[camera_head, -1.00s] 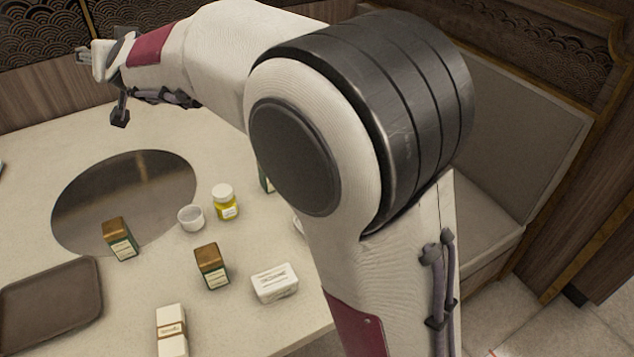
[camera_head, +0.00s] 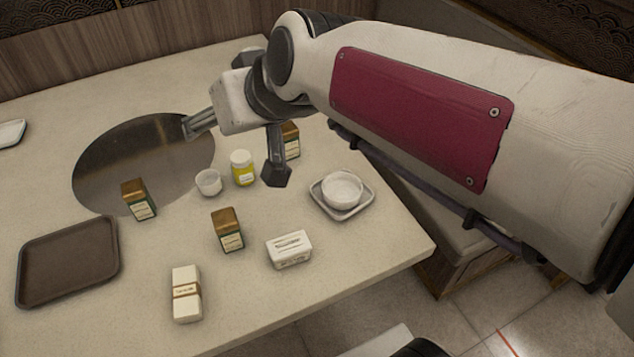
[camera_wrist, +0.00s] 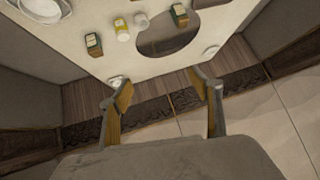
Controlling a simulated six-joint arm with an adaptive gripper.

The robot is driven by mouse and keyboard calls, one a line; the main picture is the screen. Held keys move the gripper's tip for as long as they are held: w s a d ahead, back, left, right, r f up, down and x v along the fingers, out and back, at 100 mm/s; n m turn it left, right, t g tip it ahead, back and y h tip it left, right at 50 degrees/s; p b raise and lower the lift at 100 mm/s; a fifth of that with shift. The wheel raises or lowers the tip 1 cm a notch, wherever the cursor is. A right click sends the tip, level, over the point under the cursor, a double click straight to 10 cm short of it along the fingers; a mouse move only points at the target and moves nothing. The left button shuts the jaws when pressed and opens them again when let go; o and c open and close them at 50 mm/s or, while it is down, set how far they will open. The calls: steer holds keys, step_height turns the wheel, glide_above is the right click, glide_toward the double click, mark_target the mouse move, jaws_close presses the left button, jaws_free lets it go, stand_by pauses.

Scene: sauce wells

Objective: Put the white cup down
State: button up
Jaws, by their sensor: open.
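A small white cup (camera_head: 208,182) stands upright on the table, just left of a yellow jar with a white lid (camera_head: 242,168). The cup also shows near the top of the wrist view (camera_wrist: 141,20). A wider white bowl (camera_head: 342,188) sits in a square dish (camera_head: 351,210) at the table's right side. My gripper (camera_head: 235,150) is open, with its fingers spread wide, and appears raised above the table. Nothing is between its fingers in the wrist view (camera_wrist: 160,86).
Brown-topped boxes stand at the left (camera_head: 138,199), middle (camera_head: 228,230) and behind the jar (camera_head: 291,141). Two white packages (camera_head: 289,249) (camera_head: 186,293) lie near the front. A dark tray (camera_head: 70,262) is at left.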

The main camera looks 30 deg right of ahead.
steer(key=s+d+f+g+h, duration=0.1)
steer(key=s+d+f, duration=0.1)
steer(key=s, duration=0.4)
steer(key=s+d+f+g+h, duration=0.1)
steer(key=s+d+f, duration=0.2)
steer(key=s, duration=0.3)
steer(key=s+d+f+m+g+h, duration=0.1)
steer(key=s+d+f, duration=0.2)
steer(key=s+f, duration=0.2)
steer(key=shift+s+g, duration=0.3)
steer(key=shift+s, duration=0.4)
steer(key=shift+d+f, duration=0.1)
